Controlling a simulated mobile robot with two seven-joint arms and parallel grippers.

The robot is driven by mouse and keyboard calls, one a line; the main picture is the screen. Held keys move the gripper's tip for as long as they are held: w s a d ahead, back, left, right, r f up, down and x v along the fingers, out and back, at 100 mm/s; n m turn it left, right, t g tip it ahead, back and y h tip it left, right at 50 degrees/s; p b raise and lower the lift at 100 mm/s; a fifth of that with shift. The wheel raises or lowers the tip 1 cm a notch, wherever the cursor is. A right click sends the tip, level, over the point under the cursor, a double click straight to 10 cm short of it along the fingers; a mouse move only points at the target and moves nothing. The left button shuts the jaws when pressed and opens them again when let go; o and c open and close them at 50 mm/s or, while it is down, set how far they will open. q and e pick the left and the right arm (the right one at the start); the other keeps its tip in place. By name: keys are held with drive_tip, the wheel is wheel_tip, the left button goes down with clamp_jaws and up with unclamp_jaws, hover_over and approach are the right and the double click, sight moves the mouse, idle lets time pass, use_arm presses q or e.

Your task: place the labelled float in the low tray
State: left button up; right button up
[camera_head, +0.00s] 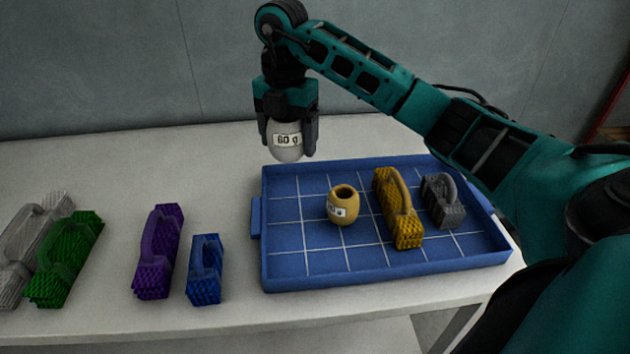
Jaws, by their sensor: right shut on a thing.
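The labelled float (286,153) is pale grey-white and rounded, with a white label reading what looks like "60 g". My right gripper (288,142) points down and is shut on the float, a finger on each side of it. It holds the float above the table, near the far left corner of the tray in the picture. The low tray (285,263) is blue with a pale grid on its floor. My left gripper is out of view.
In the tray stand a yellow labelled jar-like float (343,206), a yellow brush-like block (398,208) and a grey one (442,201). Left of it lie blue (206,270), purple (158,252), green (64,260) and grey (35,235) blocks. The tray's left side has free floor.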

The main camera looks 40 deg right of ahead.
sight(294, 221)
wheel_tip(294, 221, down, 14)
drive_tip(key=shift+f+b, duration=0.1)
drive_tip(key=shift+b, duration=0.25)
wheel_tip(294, 221, down, 4)
drive_tip(key=shift+f, duration=0.1)
drive_tip(key=shift+b, duration=0.3)
drive_tip(key=o, duration=1)
drive_tip(key=shift+o, duration=0.2)
